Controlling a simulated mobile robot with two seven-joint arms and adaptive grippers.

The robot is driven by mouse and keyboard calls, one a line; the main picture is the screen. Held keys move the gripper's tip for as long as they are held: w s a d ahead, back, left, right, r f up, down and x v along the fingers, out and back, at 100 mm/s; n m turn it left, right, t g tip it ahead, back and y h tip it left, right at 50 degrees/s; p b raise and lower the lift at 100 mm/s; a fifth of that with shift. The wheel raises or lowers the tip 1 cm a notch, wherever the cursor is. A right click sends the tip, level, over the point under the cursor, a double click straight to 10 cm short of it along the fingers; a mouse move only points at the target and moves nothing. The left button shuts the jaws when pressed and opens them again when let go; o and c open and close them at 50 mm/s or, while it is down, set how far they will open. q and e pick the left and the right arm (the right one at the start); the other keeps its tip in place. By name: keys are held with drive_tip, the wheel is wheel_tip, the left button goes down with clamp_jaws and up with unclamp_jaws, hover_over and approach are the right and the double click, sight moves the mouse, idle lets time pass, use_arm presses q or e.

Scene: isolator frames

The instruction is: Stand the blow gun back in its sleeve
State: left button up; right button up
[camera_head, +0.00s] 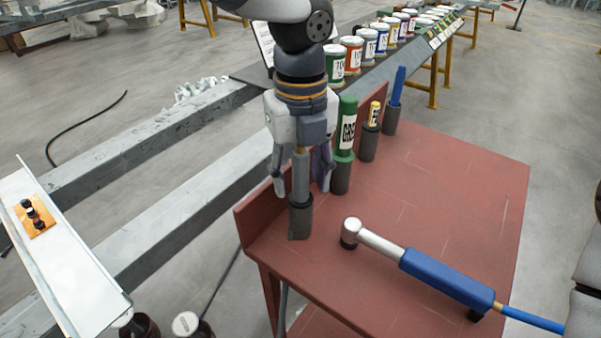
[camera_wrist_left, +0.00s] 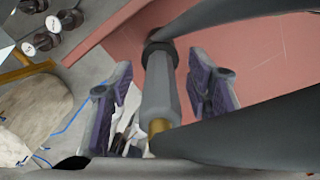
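The blow gun, which I take to be the slim grey tool (camera_head: 300,176), stands upright with its lower end in a dark grey sleeve (camera_head: 300,222) at the red table's near left corner. The wrist view shows its grey body (camera_wrist_left: 158,92) with a brass end close to the camera, and the dark sleeve rim (camera_wrist_left: 158,50) around its far end. My left gripper (camera_head: 301,187) is above the sleeve, pointing down, its fingers on both sides of the tool. In the wrist view gaps show between the tool and both open fingers (camera_wrist_left: 162,95). My right gripper is not in view.
A green marker-like bottle (camera_head: 346,130), a yellow item (camera_head: 374,114) and a blue stick (camera_head: 397,86) stand in neighbouring sleeves. A blue-handled tool (camera_head: 445,278) with a hose lies across the red table (camera_head: 465,190). A row of cans (camera_head: 353,55) stands behind.

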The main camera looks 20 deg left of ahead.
use_arm(q)
wheel_tip(320, 180, up, 12)
drive_tip(key=shift+r, duration=0.1)
idle(0.4)
